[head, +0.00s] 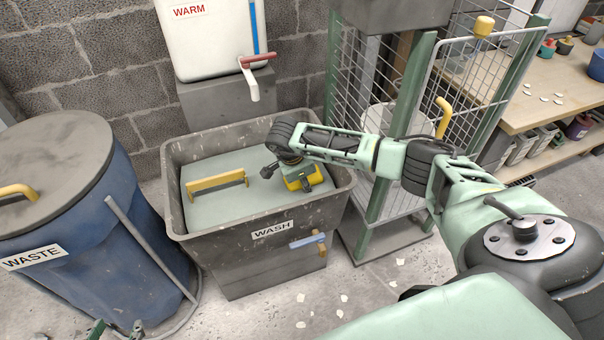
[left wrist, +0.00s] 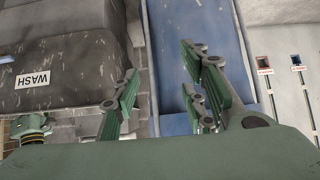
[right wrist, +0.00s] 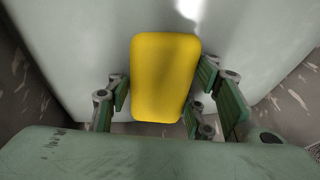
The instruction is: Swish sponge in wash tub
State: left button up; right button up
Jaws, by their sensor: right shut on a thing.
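The grey wash tub (head: 205,250) with a WASH label stands in the middle of the head view, holding pale grey-green water (head: 225,210). My right gripper (head: 296,172) reaches into the tub's right side and is shut on the yellow sponge (head: 305,180). The sponge also fills the middle of the right wrist view (right wrist: 165,78), between the fingers, over the pale water. I cannot tell how deep it sits. My left gripper (left wrist: 165,105) is open and empty outside the tub; in the head view only its tips show at the bottom left edge.
A yellow bar handle (head: 215,183) is in the tub. A blue WASTE barrel (head: 75,240) stands left. A white WARM tank (head: 210,45) with a tap (head: 250,75) hangs behind. A wire rack (head: 378,200) stands close right of the tub; a workbench (head: 530,100) is beyond.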

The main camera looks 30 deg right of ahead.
pick_arm(q)
jog(key=shift+s+a+f+g, duration=0.2)
jog(key=shift+s+f+g, duration=0.1)
jog(key=shift+s+f, duration=0.25)
pick_arm(e)
jog(key=shift+s, duration=0.15)
pick_arm(q)
jog(key=shift+s, duration=0.1)
pick_arm(e)
jog(key=shift+r, duration=0.1)
